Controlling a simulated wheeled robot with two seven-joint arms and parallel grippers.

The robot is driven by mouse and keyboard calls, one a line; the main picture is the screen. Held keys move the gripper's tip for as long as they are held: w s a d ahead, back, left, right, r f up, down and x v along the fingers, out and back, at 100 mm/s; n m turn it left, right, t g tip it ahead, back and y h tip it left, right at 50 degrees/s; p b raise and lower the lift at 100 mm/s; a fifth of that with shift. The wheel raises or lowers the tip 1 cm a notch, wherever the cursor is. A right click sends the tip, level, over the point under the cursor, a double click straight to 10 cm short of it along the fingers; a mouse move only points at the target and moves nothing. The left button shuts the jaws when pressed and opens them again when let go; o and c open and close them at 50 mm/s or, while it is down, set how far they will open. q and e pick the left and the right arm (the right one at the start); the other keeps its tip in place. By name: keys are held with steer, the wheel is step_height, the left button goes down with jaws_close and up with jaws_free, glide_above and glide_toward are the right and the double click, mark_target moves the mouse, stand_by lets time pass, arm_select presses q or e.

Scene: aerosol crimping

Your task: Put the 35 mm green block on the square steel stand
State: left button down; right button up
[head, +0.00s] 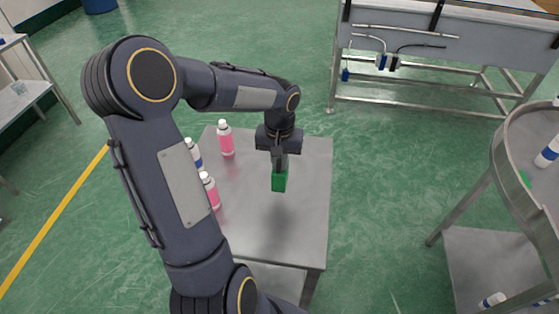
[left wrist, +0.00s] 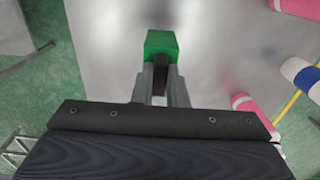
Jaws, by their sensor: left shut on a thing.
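The green block (head: 279,181) is held at the tips of my left gripper (head: 280,163), which points down over the square steel stand (head: 295,225). In the left wrist view the block (left wrist: 161,43) sits between the two fingers of the left gripper (left wrist: 160,72), with the grey stand top (left wrist: 210,70) behind it. I cannot tell for certain whether the block touches the stand top or hangs just above it. My right gripper does not show in either view.
Pink-and-white cans (head: 226,139) and a blue-banded white can (head: 194,152) stand on the stand's left side, partly behind my arm. The stand's right and front are clear. A round steel table (head: 520,150) is at the right; a steel bench (head: 450,45) stands behind.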

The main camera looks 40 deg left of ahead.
arm_select(q)
steer(key=shift+f, duration=0.3)
steer(key=shift+f, duration=0.2)
steer(key=c, duration=1.5)
jaws_free()
steer(key=shift+o, duration=0.2)
steer(key=shift+r, duration=0.1)
step_height(320, 180, up, 12)
steer(key=s+d+f+m+t+h, duration=0.1)
steer(key=s+d+m+t+h, duration=0.1)
steer(key=s+d, duration=0.5)
steer(key=s+d+f+m+t+h, duration=0.1)
steer(key=s+d+f+m+t, duration=0.1)
steer(key=s+d, duration=0.5)
steer(key=s+t, duration=0.1)
steer(key=s, duration=0.2)
steer(key=shift+t+h+b, duration=0.3)
steer(key=shift+h+b, duration=0.1)
